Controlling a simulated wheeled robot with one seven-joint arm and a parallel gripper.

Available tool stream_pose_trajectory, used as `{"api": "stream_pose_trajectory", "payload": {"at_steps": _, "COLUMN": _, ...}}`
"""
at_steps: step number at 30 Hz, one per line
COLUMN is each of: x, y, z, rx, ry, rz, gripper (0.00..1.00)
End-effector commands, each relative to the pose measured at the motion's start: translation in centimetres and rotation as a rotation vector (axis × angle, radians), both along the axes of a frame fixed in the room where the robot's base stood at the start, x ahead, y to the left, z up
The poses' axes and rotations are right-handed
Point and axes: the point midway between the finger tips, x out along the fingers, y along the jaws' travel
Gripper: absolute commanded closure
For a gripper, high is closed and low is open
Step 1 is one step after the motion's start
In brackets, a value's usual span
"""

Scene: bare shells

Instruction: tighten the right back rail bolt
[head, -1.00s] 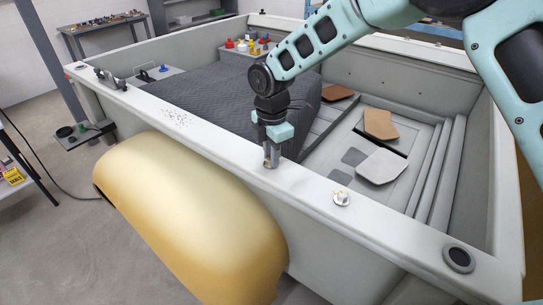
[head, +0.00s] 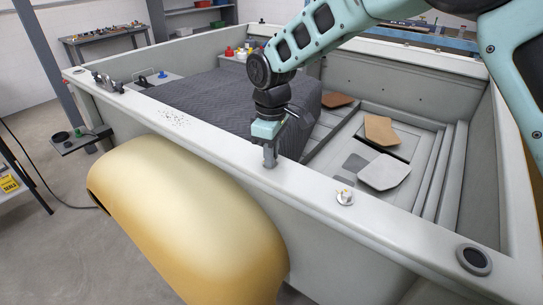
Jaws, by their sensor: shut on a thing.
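My gripper (head: 269,154) points straight down onto the top of the near rail (head: 230,147) of the grey shell. Its fingers are shut at the rail surface, on what appears to be the right back rail bolt. The bolt is hidden by the fingers, so how far it is seated cannot be seen. A second small metal fitting with a yellowish mark (head: 345,197) stands on the same rail, to the right of and apart from my gripper.
A dark quilted pad (head: 200,100) and loose brown and grey panels (head: 383,172) lie inside the shell. A round dark-centred fitting (head: 474,259) is at the near right corner. A yellow curved fender (head: 180,215) bulges out below the rail. Clamps (head: 106,82) sit on the far-left rail.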

Motion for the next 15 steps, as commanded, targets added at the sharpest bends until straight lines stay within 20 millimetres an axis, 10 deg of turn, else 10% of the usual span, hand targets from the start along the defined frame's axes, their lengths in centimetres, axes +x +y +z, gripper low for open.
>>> {"api": "stream_pose_trajectory", "payload": {"at_steps": 15, "x": -0.11, "y": 0.13, "z": 0.05, "rx": 0.0, "ry": -0.004, "rz": -0.484, "gripper": 1.0}}
